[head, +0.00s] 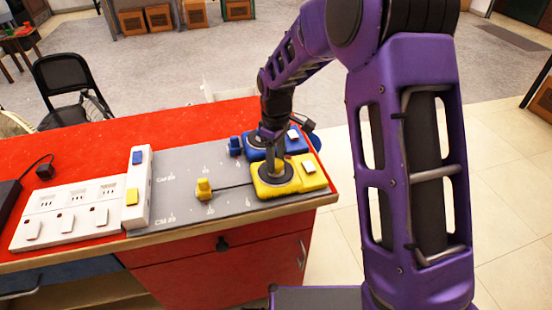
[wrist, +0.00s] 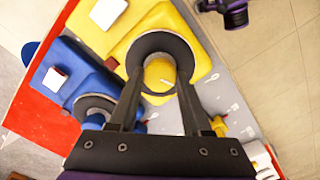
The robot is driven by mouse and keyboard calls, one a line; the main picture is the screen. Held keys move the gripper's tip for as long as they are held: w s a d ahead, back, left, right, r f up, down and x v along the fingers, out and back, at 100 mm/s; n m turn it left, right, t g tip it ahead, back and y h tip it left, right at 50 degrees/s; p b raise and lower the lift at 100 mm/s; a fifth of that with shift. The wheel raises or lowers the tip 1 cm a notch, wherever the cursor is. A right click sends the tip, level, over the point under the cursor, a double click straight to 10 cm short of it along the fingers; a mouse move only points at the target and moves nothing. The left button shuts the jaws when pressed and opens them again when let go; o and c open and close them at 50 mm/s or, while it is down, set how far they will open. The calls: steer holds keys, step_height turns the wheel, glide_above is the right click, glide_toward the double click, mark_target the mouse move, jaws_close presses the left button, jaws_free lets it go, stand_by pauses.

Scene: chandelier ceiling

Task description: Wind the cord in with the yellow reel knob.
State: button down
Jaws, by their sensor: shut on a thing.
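The yellow reel unit (head: 312,180) sits at the right end of the grey mat, with a dark round disc on top. Its yellow knob (wrist: 158,72) stands in the middle of the disc in the wrist view. My gripper (wrist: 160,84) points down over it, a finger on each side, shut on the knob. In the head view my gripper (head: 271,152) hides most of the knob. A dark cord (head: 232,187) runs left from the yellow reel to a yellow plug (head: 204,189), which stands on the mat; the plug also shows in the wrist view (wrist: 219,126).
A blue reel unit (head: 296,144) stands close behind the yellow one, with a blue plug (head: 235,146) to its left. A white socket strip (head: 141,180) and a wider socket block (head: 70,215) lie left of the grey mat (head: 170,205). The red counter ends just right of the reels.

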steer(key=m, duration=0.5)
steer(key=shift+m, duration=0.3)
steer(key=m, duration=0.5)
steer(key=m+p, duration=0.1)
steer(key=m, duration=0.4)
steer(key=shift+m, duration=0.4)
steer(key=m+p, duration=0.1)
steer(key=m, duration=0.4)
steer(key=shift+m, duration=0.3)
steer(key=shift+c, duration=1.7)
jaws_free()
steer(key=shift+r, duration=0.1)
step_height(320, 180, up, 17)
steer(key=shift+r+p, duration=0.15)
steer(key=shift+p, duration=0.2)
